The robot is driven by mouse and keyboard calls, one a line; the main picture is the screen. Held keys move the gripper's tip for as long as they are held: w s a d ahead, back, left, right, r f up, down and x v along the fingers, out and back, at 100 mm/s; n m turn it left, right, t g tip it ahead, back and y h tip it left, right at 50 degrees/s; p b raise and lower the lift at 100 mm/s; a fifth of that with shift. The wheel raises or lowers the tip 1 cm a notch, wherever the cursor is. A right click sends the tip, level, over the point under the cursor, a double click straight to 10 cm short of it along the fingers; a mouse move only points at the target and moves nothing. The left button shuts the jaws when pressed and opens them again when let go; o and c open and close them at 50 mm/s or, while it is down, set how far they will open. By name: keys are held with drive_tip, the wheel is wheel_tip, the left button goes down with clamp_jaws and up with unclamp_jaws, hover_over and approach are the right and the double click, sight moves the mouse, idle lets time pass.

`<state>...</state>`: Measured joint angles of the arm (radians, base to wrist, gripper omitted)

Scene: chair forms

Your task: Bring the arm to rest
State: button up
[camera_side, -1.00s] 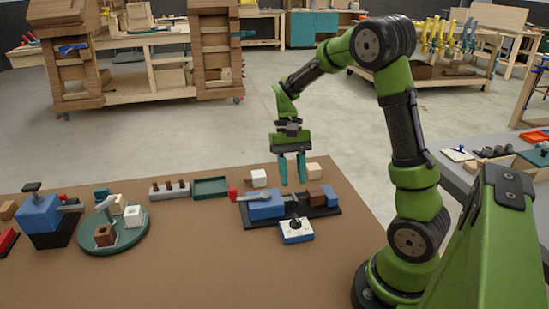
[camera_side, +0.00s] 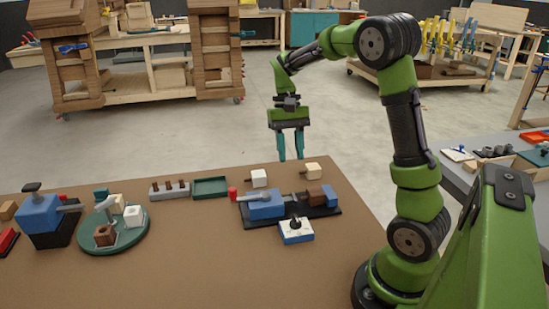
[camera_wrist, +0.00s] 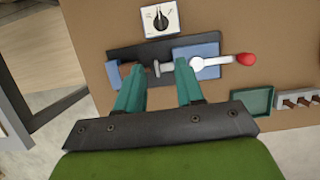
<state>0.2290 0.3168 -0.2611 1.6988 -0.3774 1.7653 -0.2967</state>
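My gripper (camera_side: 290,158) hangs with its fingers pointing down, in the air near the far edge of the brown table (camera_side: 200,270). Its two teal fingers are apart with nothing between them. The wrist view also shows the open fingers (camera_wrist: 158,70), with the blue vise (camera_wrist: 205,60) beyond them. In the side view the vise (camera_side: 266,206) lies on a black base in front of the gripper, with a brown block (camera_side: 315,194) at its right part. Its handle has a red knob (camera_side: 232,194).
A white and blue box with a black dial (camera_side: 296,231) stands before the vise. Two cream blocks (camera_side: 259,177) (camera_side: 313,170) sit behind it. A green tray (camera_side: 211,187), a pegged rack (camera_side: 170,190), a round green stand (camera_side: 125,239) and a blue machine (camera_side: 39,212) are farther left. The table's front middle is clear.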

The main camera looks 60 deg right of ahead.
drive_tip(key=s+a+r+n+t, duration=0.2)
drive_tip(key=s+a+r+t, duration=0.1)
drive_tip(key=a, duration=0.5)
drive_tip(key=s+a+r+n+t, duration=0.3)
drive_tip(key=s+a+t, duration=0.3)
drive_tip(key=a+t, duration=0.1)
drive_tip(key=shift+a+r+h, duration=0.3)
drive_tip(key=shift+a+r, duration=0.05)
drive_tip(key=shift+a, duration=0.35)
